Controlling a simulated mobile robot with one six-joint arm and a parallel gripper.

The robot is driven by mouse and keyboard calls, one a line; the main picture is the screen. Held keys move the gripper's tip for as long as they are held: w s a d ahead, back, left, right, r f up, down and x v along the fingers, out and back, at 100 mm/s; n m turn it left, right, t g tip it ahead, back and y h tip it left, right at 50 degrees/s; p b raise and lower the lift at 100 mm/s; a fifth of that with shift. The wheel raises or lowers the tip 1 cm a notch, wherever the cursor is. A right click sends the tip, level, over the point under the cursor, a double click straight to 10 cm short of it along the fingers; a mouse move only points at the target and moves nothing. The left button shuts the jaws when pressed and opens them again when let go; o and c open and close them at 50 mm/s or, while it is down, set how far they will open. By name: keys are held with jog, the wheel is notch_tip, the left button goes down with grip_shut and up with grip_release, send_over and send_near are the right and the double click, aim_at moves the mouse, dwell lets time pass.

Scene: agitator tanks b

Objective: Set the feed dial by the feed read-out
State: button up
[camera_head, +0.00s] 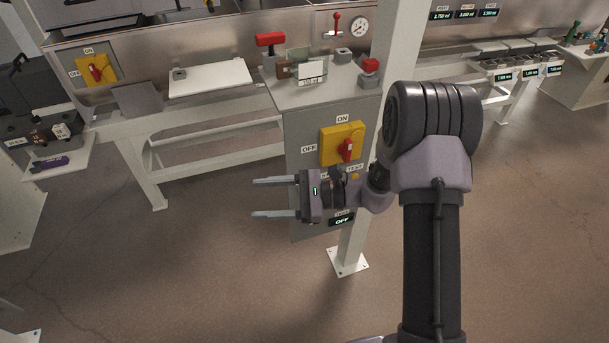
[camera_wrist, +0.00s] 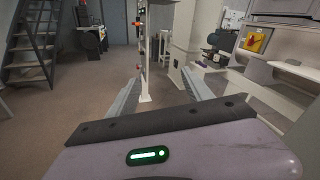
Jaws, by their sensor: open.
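My gripper (camera_head: 254,198) is open and empty, in front of the lower part of a grey cabinet (camera_head: 300,135), its fingers pointing left. In the wrist view its fingers (camera_wrist: 161,75) are apart with nothing between them. No dial clearly labelled feed shows. The cabinet carries a red rotary switch (camera_head: 347,149) on a yellow plate, with ON above and OFF to its left. A small dark read-out (camera_head: 342,220) below my gripper reads OFF. Three lit read-outs (camera_head: 465,13) hang at the upper right; their labels are too small to read.
A white post (camera_head: 349,259) stands beside the cabinet, partly behind my arm. Another yellow switch plate (camera_head: 96,70) is at left. The floor in front is clear. Stairs (camera_wrist: 29,50) show in the wrist view.

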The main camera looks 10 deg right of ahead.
jog(key=w+d+f+m+t+h+p, duration=0.1)
jog(key=w+d+f+m+t+h, duration=0.1)
jog(key=d+f+m+t, duration=0.45)
jog(key=w+d+f+m+t+h, duration=0.1)
jog(key=f+m+t+h, duration=0.15)
jog(key=f, duration=0.65)
jog(key=w+d+f+m+t+h+p, duration=0.1)
jog(key=w+d+f+m+t+h, duration=0.1)
jog(key=d+f+m+t, duration=0.35)
jog(key=s+d+f+m+h, duration=0.2)
jog(key=s+f+m+h, duration=0.15)
jog(key=f, duration=0.35)
jog(key=s+d+f+m+h, duration=0.3)
jog(key=s+f+h, duration=0.1)
jog(key=f, duration=0.4)
jog(key=w+a+b, duration=0.3)
jog(key=w+b, duration=0.2)
jog(key=w, duration=1.1)
jog(key=shift+w+a+t, duration=0.15)
jog(key=shift+w+t, duration=0.05)
jog(key=shift+t, duration=0.25)
grip_shut()
jog(key=shift+n, duration=0.3)
